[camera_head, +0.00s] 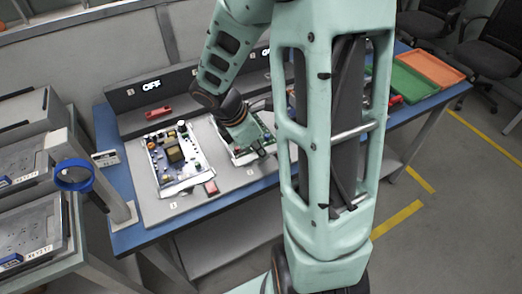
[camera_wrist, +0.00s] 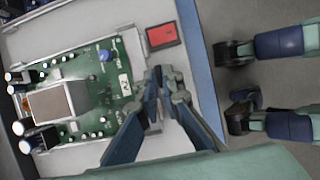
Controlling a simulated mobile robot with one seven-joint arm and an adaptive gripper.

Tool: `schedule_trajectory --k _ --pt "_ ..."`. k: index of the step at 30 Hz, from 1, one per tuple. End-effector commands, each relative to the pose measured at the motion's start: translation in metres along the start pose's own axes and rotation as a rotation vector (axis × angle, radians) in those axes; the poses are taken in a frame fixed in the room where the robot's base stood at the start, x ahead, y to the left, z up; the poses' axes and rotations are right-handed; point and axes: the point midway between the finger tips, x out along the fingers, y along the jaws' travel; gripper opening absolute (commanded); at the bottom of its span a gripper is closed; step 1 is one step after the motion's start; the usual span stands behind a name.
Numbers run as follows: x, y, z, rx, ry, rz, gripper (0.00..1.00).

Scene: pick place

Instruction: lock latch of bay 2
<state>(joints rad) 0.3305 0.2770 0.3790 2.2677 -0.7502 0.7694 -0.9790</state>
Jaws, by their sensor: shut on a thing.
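The bay 2 board is green with a silver block on it; in the wrist view the board (camera_wrist: 105,55) fills the left, and in the head view part of it (camera_head: 268,122) shows beside my arm. My gripper (camera_wrist: 158,72) is at the board's table-edge side, its fingers closed together on a small grey part, which I take to be the latch (camera_wrist: 168,125). The fingers hide most of it, so its position is unclear. A red rectangular pad (camera_wrist: 163,36) lies just beyond the fingertips, apart from them. In the head view my gripper (camera_head: 258,152) is low over bay 2.
Green (camera_head: 408,84) and orange (camera_head: 432,68) trays stand at the right.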

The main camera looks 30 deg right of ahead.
Motion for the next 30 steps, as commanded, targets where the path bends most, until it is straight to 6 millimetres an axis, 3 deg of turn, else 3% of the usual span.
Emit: schedule_trajectory --k 11,30 --pt "-0.001 0.0018 -0.0002 0.103 0.0 -0.043 0.0" --pt "-0.0011 0.0069 0.0029 0.637 -0.001 -0.265 0.0"
